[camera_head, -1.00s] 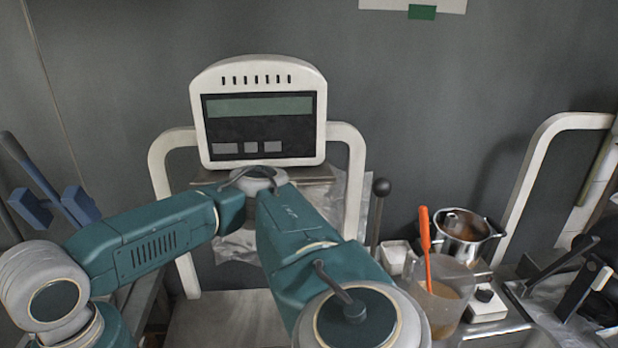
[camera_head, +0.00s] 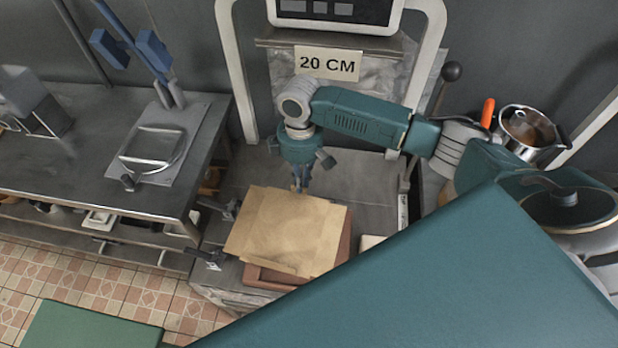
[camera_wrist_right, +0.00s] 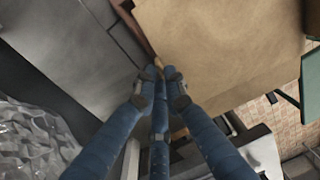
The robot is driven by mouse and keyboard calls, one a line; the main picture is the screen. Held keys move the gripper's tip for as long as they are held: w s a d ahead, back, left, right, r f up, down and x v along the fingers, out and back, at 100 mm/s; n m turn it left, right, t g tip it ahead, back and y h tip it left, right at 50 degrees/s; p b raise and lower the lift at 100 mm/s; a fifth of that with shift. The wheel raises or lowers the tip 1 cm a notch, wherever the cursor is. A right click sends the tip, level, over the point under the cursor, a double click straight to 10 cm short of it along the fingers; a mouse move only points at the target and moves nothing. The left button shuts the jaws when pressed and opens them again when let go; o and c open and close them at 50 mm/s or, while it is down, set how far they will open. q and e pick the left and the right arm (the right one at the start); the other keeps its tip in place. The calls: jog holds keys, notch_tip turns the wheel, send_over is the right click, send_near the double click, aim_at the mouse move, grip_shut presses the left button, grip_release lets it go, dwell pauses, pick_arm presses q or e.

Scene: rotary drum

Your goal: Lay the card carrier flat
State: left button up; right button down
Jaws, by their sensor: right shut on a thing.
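My right gripper (camera_head: 300,186) points down at the carrier's far edge. In the right wrist view the closed fingertips (camera_wrist_right: 161,72) pinch a small tan bit at the corner of the carrier (camera_wrist_right: 215,45). The tray's edge (camera_wrist_right: 133,25) shows beside it. My left gripper is not in view.
A white-framed machine with a "20 CM" sign (camera_head: 328,64) stands behind. My arm blocks the lower right.

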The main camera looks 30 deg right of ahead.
aim_at(309, 198)
jog(key=shift+s+d+f+n, duration=0.2)
jog(key=shift+d+f+n, duration=0.2)
jog(key=shift+f, duration=0.4)
jog(key=shift+s+d+f+n, duration=0.15)
jog(key=shift+d+f+n, duration=0.2)
jog(key=shift+f, duration=0.4)
jog(key=shift+p, duration=0.3)
jog(key=shift+s+d+f+b, duration=0.1)
jog(key=shift+f+b, duration=0.9)
jog(key=shift+f, duration=2.1)
jog(key=c, duration=1.7)
grip_release()
jog(key=shift+c, duration=0.2)
jog(key=shift+r, duration=0.1)
